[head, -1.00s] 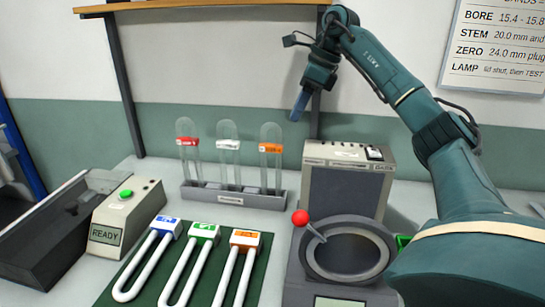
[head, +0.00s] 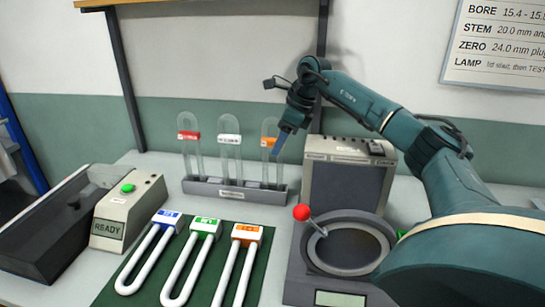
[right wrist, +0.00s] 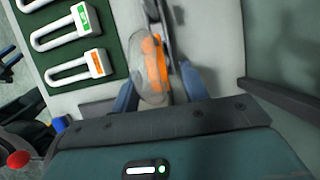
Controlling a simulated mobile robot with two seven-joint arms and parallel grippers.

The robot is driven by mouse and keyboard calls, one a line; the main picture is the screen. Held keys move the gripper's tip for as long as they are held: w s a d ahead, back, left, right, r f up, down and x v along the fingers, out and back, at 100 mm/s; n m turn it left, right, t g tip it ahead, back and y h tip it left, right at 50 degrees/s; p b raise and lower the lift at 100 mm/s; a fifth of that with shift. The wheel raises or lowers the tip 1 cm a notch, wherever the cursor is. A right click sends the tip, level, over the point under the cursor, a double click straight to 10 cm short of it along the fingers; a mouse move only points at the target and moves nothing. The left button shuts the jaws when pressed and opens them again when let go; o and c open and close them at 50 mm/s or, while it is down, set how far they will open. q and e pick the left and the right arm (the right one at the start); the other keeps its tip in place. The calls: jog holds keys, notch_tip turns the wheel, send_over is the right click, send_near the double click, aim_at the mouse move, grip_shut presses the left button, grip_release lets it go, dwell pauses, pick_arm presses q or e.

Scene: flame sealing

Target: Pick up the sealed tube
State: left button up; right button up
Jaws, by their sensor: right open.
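Three clear glass tubes with rounded closed tops stand upright in a grey rack (head: 232,194): a red-labelled tube (head: 188,135), a white-labelled tube (head: 229,138) and an orange-labelled tube (head: 268,142). I cannot tell which one the task calls sealed. My right gripper (head: 277,150) is open at the upper part of the orange-labelled tube. In the right wrist view this tube (right wrist: 152,65) lies between the two blue fingers of the gripper (right wrist: 158,88), with no clear grip on it. My left gripper is not in view.
A grey device with a round ring and red-knobbed lever (head: 302,212) stands right of the rack, before a grey box (head: 345,185). White U-shaped pieces lie on a green mat (head: 262,262) in front. A READY box (head: 128,205) and a dark tray (head: 45,230) are at left.

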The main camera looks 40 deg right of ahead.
jog(key=shift+f, duration=0.25)
jog(key=shift+c, duration=0.6)
grip_shut()
